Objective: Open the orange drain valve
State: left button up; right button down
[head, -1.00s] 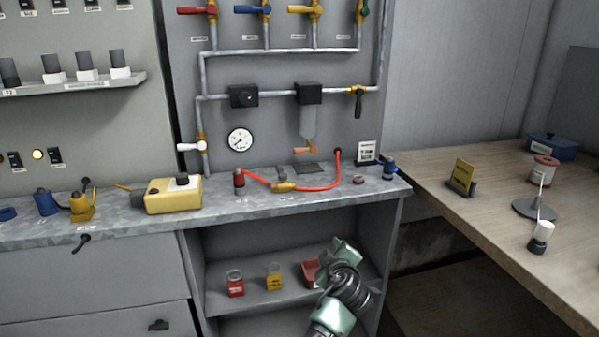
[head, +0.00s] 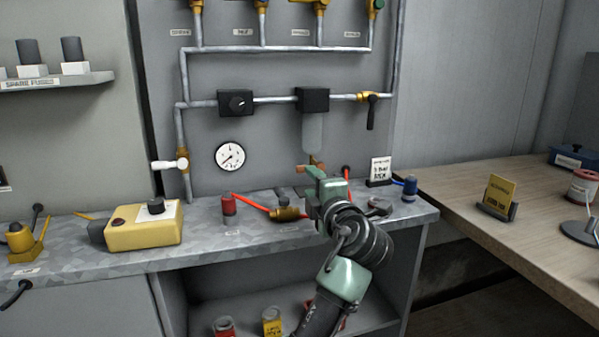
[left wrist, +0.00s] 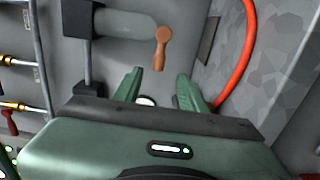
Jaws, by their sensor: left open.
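The orange drain valve (head: 316,161) hangs under the clear filter bowl (head: 313,132). My right gripper is out of view.
A red hose (left wrist: 247,50) curves right of the fingers in the left wrist view. A brass fitting (head: 287,214), a red-capped item (head: 229,205) and a yellow box (head: 145,227) sit on the metal counter (head: 200,240). A gauge (head: 230,156) is on the panel.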

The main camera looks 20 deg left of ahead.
aim_at(302, 171)
pick_arm(q)
jog(key=shift+w+a+r, duration=0.15)
jog(key=shift+w+a, duration=0.2)
jog(key=shift+w, duration=0.05)
jog(key=shift+x, duration=2.75)
grip_shut()
